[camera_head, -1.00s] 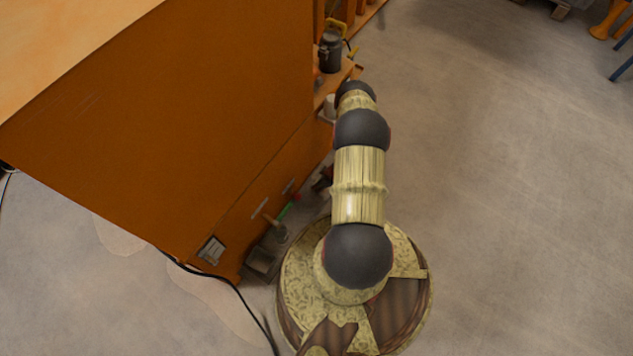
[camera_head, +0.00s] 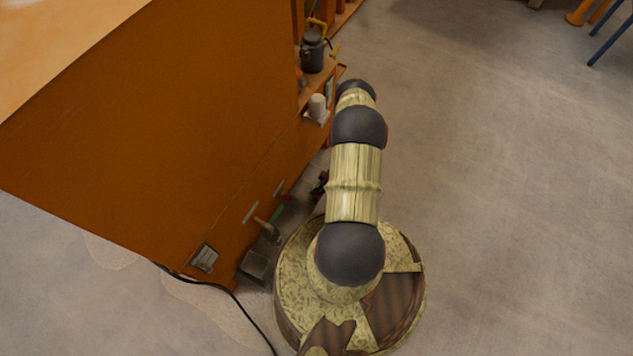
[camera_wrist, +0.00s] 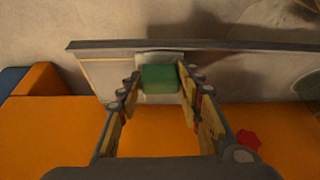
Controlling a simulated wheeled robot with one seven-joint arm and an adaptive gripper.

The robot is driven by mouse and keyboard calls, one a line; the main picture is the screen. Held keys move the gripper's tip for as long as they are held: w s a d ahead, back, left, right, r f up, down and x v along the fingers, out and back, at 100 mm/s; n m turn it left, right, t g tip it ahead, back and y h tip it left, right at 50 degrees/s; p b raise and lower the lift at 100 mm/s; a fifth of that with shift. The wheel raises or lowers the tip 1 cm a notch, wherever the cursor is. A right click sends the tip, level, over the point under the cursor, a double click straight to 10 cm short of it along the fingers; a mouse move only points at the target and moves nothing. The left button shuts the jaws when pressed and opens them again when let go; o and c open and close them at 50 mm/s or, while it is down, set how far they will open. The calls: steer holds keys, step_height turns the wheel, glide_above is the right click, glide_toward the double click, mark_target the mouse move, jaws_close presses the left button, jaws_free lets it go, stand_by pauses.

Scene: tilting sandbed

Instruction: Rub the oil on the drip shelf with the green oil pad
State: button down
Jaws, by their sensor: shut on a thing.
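In the wrist view my gripper (camera_wrist: 158,84) is shut on the green oil pad (camera_wrist: 159,79), a small green block between its two fingertips. Just beyond the pad is a pale grey shelf-like strip with a dark edge (camera_wrist: 230,45), which may be the drip shelf. I cannot tell whether the pad touches it. A whitish patch shows right behind the pad. I cannot make out the oil for certain. In the head view my arm hides my gripper and the pad.
The orange cabinet (camera_head: 170,140) stands left of my arm. A dark can (camera_head: 313,52) and a white cup (camera_head: 317,105) stand on its ledges. A red knob (camera_wrist: 248,139) shows in the wrist view. A cable (camera_head: 240,305) lies on the floor. Open floor (camera_head: 500,200) is on the right.

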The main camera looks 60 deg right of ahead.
steer(key=shift+a, duration=0.1)
steer(key=shift+w+a, duration=0.1)
steer(key=shift+w, duration=1.6)
steer(key=shift+w+a+f, duration=0.1)
steer(key=shift+w+a, duration=0.05)
steer(key=shift+w, duration=1.55)
steer(key=shift+r+p, duration=1.6)
steer(key=shift+r, duration=1.4)
